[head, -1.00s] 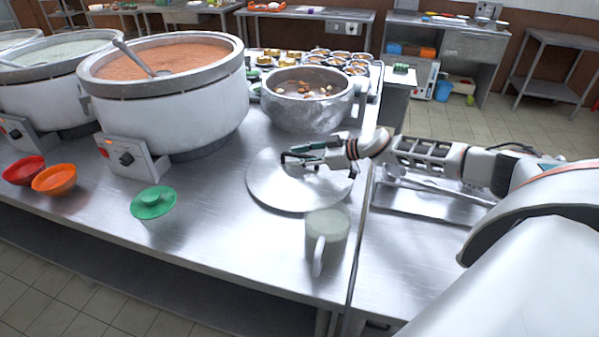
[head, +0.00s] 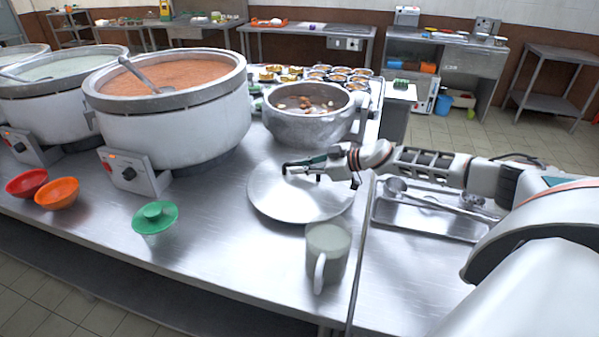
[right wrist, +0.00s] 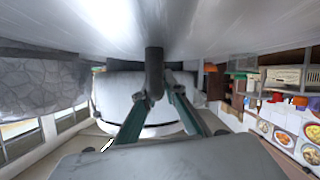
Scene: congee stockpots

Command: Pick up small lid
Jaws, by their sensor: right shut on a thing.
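A round, flat metal lid (head: 285,203) is at the right side of the steel counter, in front of the metal pot. My right gripper (head: 301,168) reaches in from the right over its middle. In the right wrist view, the fingers (right wrist: 155,98) are shut on the lid's dark upright handle (right wrist: 154,72), with the lid's grey surface (right wrist: 225,28) across the top. I cannot tell whether the lid is resting on the counter or just clear of it. My left gripper is in neither view.
A mug (head: 327,250) stands close to the lid's near edge. The metal pot (head: 310,125) is behind it. A tray with a ladle (head: 440,227) lies under my right arm.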

